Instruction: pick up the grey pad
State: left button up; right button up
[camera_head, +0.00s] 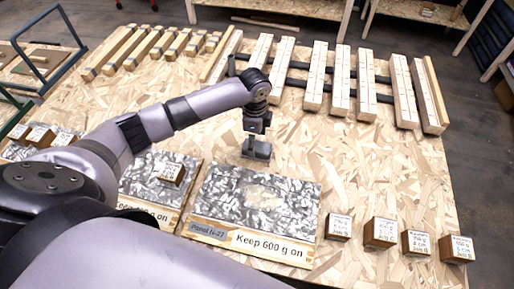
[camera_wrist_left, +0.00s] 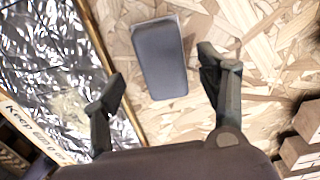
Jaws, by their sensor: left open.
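The grey pad (camera_wrist_left: 162,60) is a dark grey rounded rectangular block. In the left wrist view it lies on the bare chipboard, just off the wooden edge of the foil-covered panel. My left gripper (camera_wrist_left: 162,88) is open, with one finger to either side of the pad's near end. Nothing is held, and I cannot tell its height above the pad. In the head view my left gripper (camera_head: 257,146) points down just beyond the far edge of the panel; the pad cannot be told apart from it there. My right gripper is not in view.
The foil panel (camera_head: 225,192) reads "Keep 600 g on". Several labelled blocks (camera_head: 380,232) stand to its right. Long pale beams (camera_head: 340,82) lie on dark rails at the back. Bare chipboard (camera_head: 385,160) lies between the blocks and beams.

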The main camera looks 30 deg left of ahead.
pick_arm(q)
notch_tip(320, 180, down, 4)
jog(key=shift+w+r, duration=0.1)
jog(key=shift+r, duration=0.05)
jog(key=shift+c, duration=0.6)
jog(key=c, duration=1.1)
jog(key=shift+c, duration=0.2)
jog(key=shift+r, duration=0.15)
notch_tip(320, 180, up, 20)
jog(key=b, duration=0.1)
